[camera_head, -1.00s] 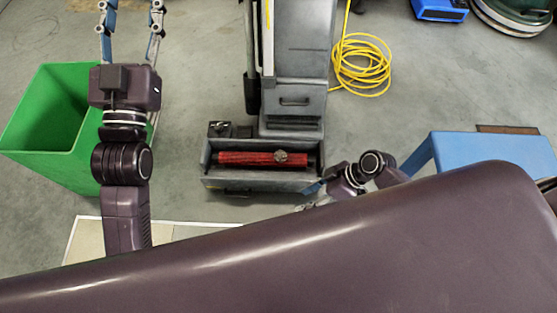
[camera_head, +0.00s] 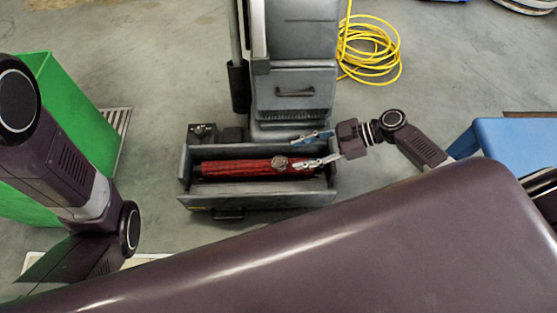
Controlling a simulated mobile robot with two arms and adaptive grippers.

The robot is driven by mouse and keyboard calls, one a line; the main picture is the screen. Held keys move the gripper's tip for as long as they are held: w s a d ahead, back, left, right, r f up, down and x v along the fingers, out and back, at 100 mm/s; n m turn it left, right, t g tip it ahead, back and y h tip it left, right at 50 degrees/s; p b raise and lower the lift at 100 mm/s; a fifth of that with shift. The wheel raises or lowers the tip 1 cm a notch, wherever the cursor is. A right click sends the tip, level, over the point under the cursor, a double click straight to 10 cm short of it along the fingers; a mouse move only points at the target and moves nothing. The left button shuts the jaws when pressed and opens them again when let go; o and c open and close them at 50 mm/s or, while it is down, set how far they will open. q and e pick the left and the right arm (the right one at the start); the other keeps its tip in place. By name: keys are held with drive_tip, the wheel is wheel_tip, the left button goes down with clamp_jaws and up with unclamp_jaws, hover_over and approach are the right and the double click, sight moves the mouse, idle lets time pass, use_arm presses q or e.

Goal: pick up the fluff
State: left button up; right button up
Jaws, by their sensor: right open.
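The fluff (camera_head: 279,162) is a small greyish-brown lump on the red roller brush (camera_head: 232,169), right of the brush's middle. My right gripper (camera_head: 301,152) comes in from the right with its fingers apart and pointing left. It is just right of the fluff. Its lower fingertip appears close to the fluff; I cannot tell whether they touch. The upper finger, with a blue part, lies over the back edge of the brush housing. My left arm fills the left side, and its gripper is out of view.
The brush lies in the open grey housing (camera_head: 258,202) of an upright floor machine (camera_head: 297,95). A green bin (camera_head: 82,115) stands at left, partly behind my left arm. A blue table (camera_head: 515,140) is at right. A yellow cable coil (camera_head: 370,55) lies on the floor behind.

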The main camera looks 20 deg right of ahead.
sight(284, 160)
drive_tip(key=b+x, duration=0.2)
drive_tip(key=x, duration=0.1)
drive_tip(key=b+x, duration=0.1)
drive_tip(key=x, duration=0.2)
drive_tip(key=shift+s+f+b, duration=0.2)
drive_tip(key=shift+f+b, duration=0.15)
drive_tip(key=shift+f, duration=0.15)
drive_tip(key=shift+c, duration=0.7)
drive_tip(key=c, duration=0.4)
